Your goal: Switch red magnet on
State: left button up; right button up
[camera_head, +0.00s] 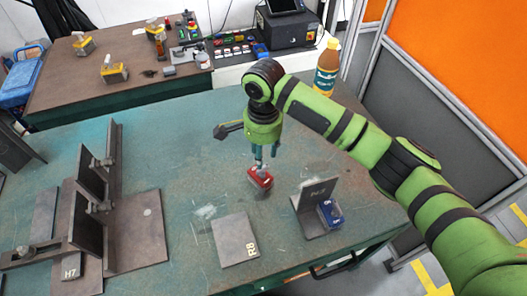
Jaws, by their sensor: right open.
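The red magnet (261,177) lies on the green worktable, near the middle of the view. My right gripper (264,163) points down directly above it, with its fingertips at the top of the magnet. The fingers are open; whether they touch the magnet I cannot tell. The fingers hide part of the magnet's top, and the state of its switch is too small to make out. My left gripper is not in view.
A blue magnet (331,213) sits against an upright metal plate (313,205) to the right. Steel fixtures (95,200) stand at left. A bottle (327,68) stands at the back.

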aim_at(264, 169)
jog(key=shift+w+d+r, duration=0.15)
jog(key=shift+w+r, duration=0.05)
jog(key=shift+r, duration=0.05)
jog(key=shift+s+f+p, duration=0.15)
jog(key=shift+f+p, duration=0.45)
jog(key=shift+f, duration=2.8)
